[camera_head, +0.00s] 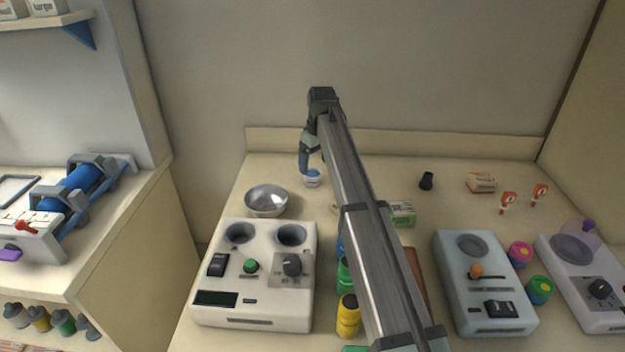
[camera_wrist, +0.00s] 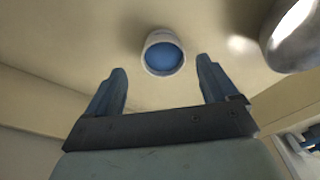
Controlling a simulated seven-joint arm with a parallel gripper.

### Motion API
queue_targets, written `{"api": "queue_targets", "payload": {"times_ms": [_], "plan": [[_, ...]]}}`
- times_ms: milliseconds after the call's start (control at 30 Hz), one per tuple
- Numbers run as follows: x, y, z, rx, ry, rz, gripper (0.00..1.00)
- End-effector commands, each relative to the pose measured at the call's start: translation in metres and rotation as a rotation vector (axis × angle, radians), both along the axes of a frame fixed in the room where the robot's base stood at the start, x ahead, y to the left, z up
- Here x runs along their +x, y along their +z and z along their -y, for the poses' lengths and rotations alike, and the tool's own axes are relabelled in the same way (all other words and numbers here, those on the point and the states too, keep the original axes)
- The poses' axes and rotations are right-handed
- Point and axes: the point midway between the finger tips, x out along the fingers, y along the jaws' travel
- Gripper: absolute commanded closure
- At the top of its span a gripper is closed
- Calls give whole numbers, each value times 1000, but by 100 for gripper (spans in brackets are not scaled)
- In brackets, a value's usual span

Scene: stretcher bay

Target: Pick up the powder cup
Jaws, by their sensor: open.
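The powder cup, which I take to be the small white cup with a blue top (camera_head: 312,178), stands on the counter near the back, just right of the metal bowl. In the wrist view the cup (camera_wrist: 163,53) lies ahead of the fingertips, roughly centred between them. My gripper (camera_wrist: 162,80) is open and empty, with one dark blue finger on each side and a clear gap to the cup. In the head view my gripper (camera_head: 311,165) reaches down just above the cup, and my arm crosses the middle of the picture.
A metal bowl (camera_head: 266,200) stands close left of the cup; it also shows in the wrist view (camera_wrist: 296,36). A white device with two wells (camera_head: 252,312) is in front. The back wall is close behind.

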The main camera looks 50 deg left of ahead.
Motion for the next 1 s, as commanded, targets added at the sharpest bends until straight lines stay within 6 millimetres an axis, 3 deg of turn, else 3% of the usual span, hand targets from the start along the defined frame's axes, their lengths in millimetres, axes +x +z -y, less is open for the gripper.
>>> {"api": "queue_targets", "payload": {"times_ms": [167, 500, 767, 1000], "plan": [[-1, -8, -1, 1, 0, 1, 13], [-5, -48, -6, 1, 0, 1, 13], [-5, -53, -7, 1, 0, 1, 13], [-5, -52, -7, 1, 0, 1, 33]]}}
